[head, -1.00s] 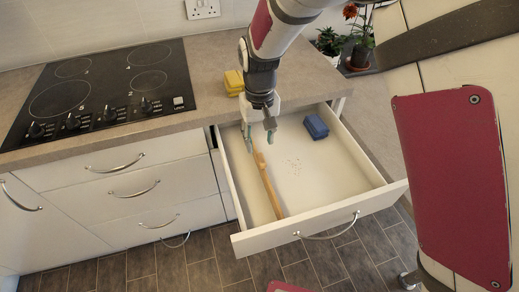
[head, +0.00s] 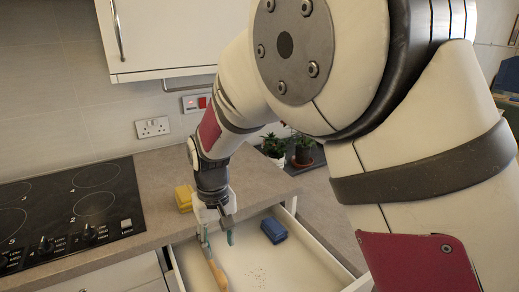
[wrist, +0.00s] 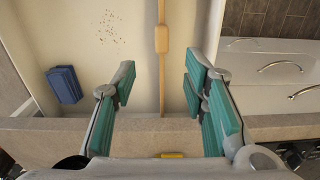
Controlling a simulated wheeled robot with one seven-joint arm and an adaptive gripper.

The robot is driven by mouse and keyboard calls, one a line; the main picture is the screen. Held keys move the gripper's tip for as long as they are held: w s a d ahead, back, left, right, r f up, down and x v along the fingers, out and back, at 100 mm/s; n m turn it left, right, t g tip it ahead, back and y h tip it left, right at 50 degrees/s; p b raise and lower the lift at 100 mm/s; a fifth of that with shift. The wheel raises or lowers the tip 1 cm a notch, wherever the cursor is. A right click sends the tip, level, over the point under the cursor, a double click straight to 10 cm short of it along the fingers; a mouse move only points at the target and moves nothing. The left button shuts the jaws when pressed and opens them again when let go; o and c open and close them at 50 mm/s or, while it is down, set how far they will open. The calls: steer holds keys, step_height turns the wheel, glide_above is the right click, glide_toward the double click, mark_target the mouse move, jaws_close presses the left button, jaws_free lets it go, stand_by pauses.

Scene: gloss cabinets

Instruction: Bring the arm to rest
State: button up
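My gripper (head: 217,238) hangs pointing down over the back left of the open drawer (head: 292,268). Its two teal-padded fingers are spread, with nothing between them; they also show in the wrist view (wrist: 160,88). A long wooden utensil (head: 216,270) lies in the drawer just below my gripper. In the wrist view it (wrist: 162,40) runs up the middle, ahead of the gap between the fingertips. My arm reaches in from the right and fills much of the head view.
A blue block (head: 273,230) lies in the drawer's back right. A yellow sponge-like block (head: 184,198) sits on the counter (head: 165,160) behind the drawer, left of my arm. A black hob (head: 75,210) is at left, potted plants (head: 290,148) behind, a wall cabinet (head: 175,35) above.

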steer(key=s+d+r+m+t, duration=0.1)
steer(key=s+d+r+m, duration=0.15)
steer(key=d+r, duration=0.55)
steer(key=s+d+r+m+t, duration=0.1)
steer(key=s+d+r, duration=0.2)
steer(key=d+r, duration=0.55)
steer(key=s+d+m+t, duration=0.2)
steer(key=s+d+m, duration=0.1)
steer(key=s+d, duration=1.3)
steer(key=shift+r, duration=0.25)
